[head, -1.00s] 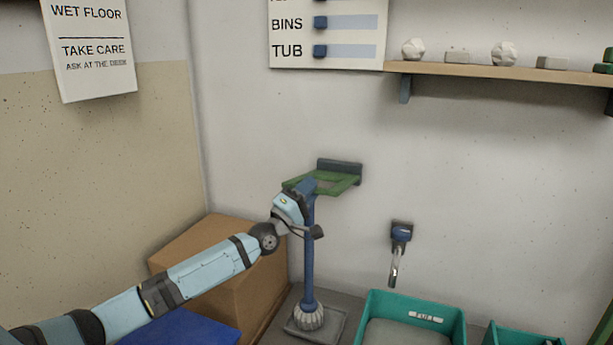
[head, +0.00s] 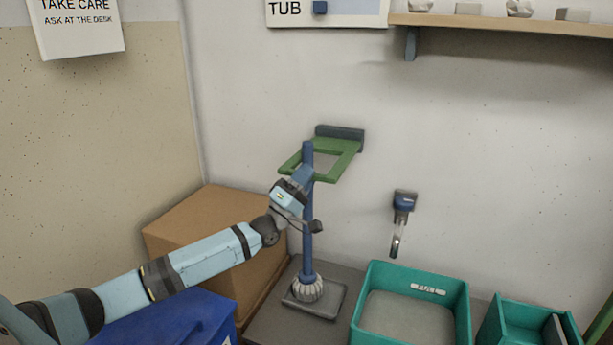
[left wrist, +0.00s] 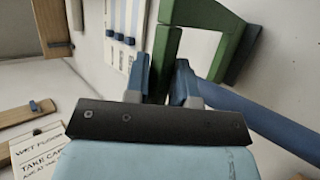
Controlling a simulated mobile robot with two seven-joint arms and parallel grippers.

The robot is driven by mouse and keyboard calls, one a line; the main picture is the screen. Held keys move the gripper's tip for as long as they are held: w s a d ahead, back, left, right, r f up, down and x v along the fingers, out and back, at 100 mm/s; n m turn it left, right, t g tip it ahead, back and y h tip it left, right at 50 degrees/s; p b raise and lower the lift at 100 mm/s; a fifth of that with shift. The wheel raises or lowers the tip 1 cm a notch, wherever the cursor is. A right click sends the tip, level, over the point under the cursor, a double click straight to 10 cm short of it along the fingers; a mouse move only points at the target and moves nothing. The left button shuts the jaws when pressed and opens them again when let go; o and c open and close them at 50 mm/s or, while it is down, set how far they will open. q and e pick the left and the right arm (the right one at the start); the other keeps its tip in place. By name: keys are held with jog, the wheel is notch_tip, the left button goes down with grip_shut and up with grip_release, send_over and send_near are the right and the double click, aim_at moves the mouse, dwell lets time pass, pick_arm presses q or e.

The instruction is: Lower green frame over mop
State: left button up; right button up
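The green frame (head: 345,163) juts out from a dark bracket on the wall, with its front end tipped slightly down. The mop (head: 308,240) stands upright, its blue pole above a white ribbed head (head: 308,289). The pole's top shows above the frame and appears to be within its opening. My left gripper (head: 302,178) is at the frame's front edge, beside the pole, and covers where they cross. In the left wrist view my left gripper (left wrist: 163,82) has its fingers closed around a green bar of the frame (left wrist: 166,50). The mop pole (left wrist: 265,117) runs just beside the right-hand finger. My right gripper is out of view.
A cardboard box (head: 205,225) and a blue container (head: 185,325) are left of the mop. A teal tub (head: 463,310) is to the right, with a wall hook (head: 403,203) above it. The mop head rests on a grey plate (head: 330,301).

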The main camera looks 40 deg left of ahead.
pick_arm(q)
jog(key=o, duration=0.3)
jog(key=shift+w+f, duration=0.1)
jog(key=shift+f, duration=0.05)
jog(key=shift+o, duration=0.3)
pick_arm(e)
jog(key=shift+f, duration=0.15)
pick_arm(q)
jog(key=shift+s+a+f, duration=0.1)
jog(key=shift+s+f, duration=0.15)
jog(key=shift+s, duration=0.1)
jog(key=p+v, duration=0.4)
jog(key=v, duration=0.9)
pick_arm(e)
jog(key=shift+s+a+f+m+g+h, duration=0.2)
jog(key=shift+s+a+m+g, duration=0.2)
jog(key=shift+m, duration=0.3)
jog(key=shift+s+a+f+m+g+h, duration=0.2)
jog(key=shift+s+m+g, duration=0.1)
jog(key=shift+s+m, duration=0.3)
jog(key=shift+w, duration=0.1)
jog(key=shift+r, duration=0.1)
